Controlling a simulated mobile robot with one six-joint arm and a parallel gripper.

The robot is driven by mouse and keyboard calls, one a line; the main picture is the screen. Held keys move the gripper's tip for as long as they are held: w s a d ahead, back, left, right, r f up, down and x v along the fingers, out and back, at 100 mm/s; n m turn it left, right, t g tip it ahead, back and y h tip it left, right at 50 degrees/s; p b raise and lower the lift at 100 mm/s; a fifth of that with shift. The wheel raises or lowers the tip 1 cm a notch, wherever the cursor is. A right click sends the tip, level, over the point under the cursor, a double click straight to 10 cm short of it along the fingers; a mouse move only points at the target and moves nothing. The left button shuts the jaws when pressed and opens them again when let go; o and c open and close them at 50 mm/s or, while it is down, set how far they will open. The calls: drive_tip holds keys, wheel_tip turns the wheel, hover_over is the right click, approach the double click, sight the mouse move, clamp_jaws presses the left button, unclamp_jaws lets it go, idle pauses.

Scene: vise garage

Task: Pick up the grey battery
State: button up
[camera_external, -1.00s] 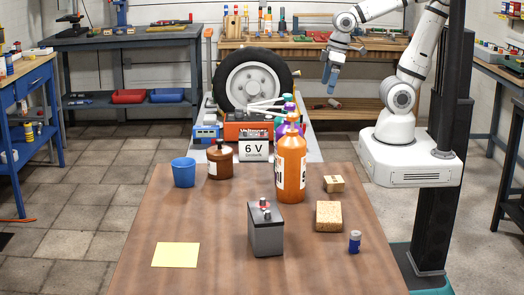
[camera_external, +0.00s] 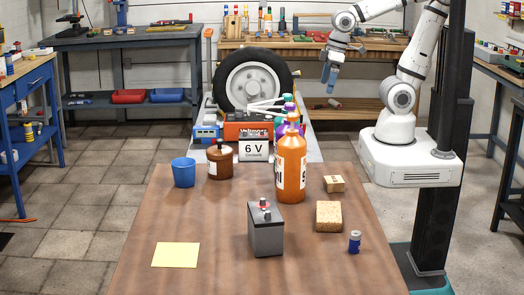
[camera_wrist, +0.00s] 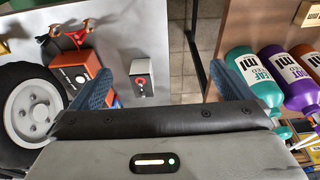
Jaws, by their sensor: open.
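The grey battery (camera_external: 266,232) stands upright near the front middle of the brown table (camera_external: 208,252). It has a dark top with red and light terminals. My gripper (camera_external: 328,76) hangs in the air behind the table's far right side, well above and away from the battery. In the wrist view my gripper's two blue fingers (camera_wrist: 168,92) are spread wide apart with nothing between them. The battery is not visible in the wrist view.
Around the battery stand an orange bottle (camera_external: 291,168), a sponge (camera_external: 328,215), a small wooden block (camera_external: 333,183), a blue can (camera_external: 354,241), a brown jar (camera_external: 220,162) and a blue cup (camera_external: 183,172). A yellow sheet (camera_external: 176,254) lies at front left. A wheel (camera_external: 252,82) stands behind.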

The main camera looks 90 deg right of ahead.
sight(271, 210)
drive_tip(key=w+a+r+n+h+b, duration=0.1)
drive_tip(key=w+a+r+n+h, duration=0.15)
drive_tip(key=w+a, duration=0.7)
drive_tip(key=w+a+r+n+h, duration=0.15)
drive_tip(key=w+a+r, duration=0.35)
drive_tip(key=w, duration=0.7)
drive_tip(key=w+a+t+h, duration=0.1)
drive_tip(key=w+a+t, duration=0.3)
drive_tip(key=a, duration=0.9)
drive_tip(key=s+a+f+y, duration=0.2)
drive_tip(key=a+f, duration=0.3)
drive_tip(key=a, duration=0.6)
drive_tip(key=s+a+f+m+g+y+p, duration=0.1)
drive_tip(key=s+a+f, duration=0.1)
drive_tip(key=a+f, duration=0.4)
drive_tip(key=s+a+f+m+g+y+p, duration=0.1)
drive_tip(key=a+f, duration=0.5)
drive_tip(key=a, duration=1.1)
drive_tip(key=shift+s+f+y, duration=0.15)
drive_tip(key=shift+s+y, duration=0.4)
drive_tip(key=shift+y, duration=0.25)
drive_tip(key=shift+w+p+x, duration=0.15)
drive_tip(key=shift+p+x, duration=0.4)
drive_tip(key=shift+x, duration=1.4)
drive_tip(key=shift+w+p+x, duration=0.2)
drive_tip(key=shift+p+x, duration=0.3)
drive_tip(key=shift+x, duration=1.4)
drive_tip(key=shift+a, duration=0.1)
drive_tip(key=shift+c, duration=0.3)
